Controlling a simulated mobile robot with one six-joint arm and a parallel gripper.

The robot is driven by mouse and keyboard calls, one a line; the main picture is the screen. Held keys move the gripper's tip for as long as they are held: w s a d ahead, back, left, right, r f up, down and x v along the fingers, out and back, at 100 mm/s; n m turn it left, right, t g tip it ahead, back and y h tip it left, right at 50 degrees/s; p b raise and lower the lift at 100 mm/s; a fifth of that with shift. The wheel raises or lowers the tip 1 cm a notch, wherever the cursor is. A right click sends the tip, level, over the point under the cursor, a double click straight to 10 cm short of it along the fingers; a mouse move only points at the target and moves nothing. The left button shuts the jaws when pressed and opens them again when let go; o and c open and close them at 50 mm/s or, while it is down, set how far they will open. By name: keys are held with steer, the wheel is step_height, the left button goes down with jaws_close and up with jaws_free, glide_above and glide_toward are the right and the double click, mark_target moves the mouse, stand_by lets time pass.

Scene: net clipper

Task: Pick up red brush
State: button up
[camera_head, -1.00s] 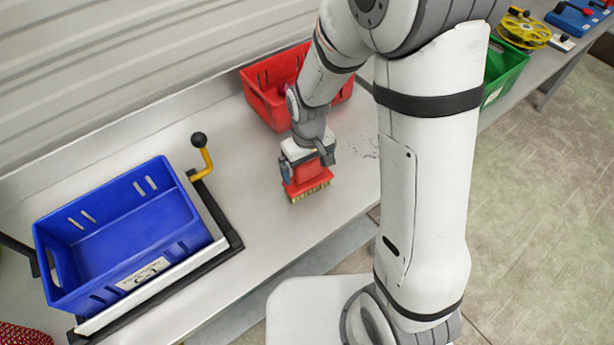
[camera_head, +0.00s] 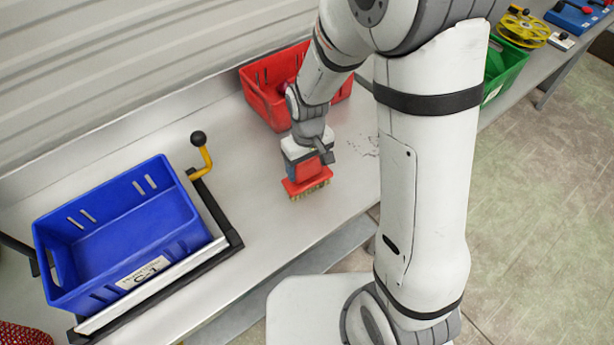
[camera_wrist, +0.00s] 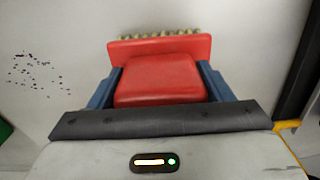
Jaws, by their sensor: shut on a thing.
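The red brush (camera_head: 307,184) has a red block handle, a wider red base and pale bristles along its lower edge. In the head view it is at the end of my arm, in front of the red crate, bristles down. My gripper (camera_head: 308,168) is shut on its handle. In the wrist view the blue-grey fingers of my gripper (camera_wrist: 160,88) stand on both sides of the red brush handle (camera_wrist: 160,78), and the bristles show beyond the base. I cannot tell whether the bristles touch the table.
A red crate (camera_head: 262,104) stands behind my gripper. A blue crate (camera_head: 75,285) sits on a black-framed stand at left, with a yellow lever (camera_head: 206,160) beside it. A green crate (camera_head: 508,72) is at right.

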steer(key=shift+c, duration=0.2)
step_height(320, 180, up, 10)
steer(key=shift+r+b, duration=0.1)
steer(key=shift+b, duration=0.6)
steer(key=o, duration=1)
steer(key=c, duration=0.5)
steer(key=shift+s, duration=0.1)
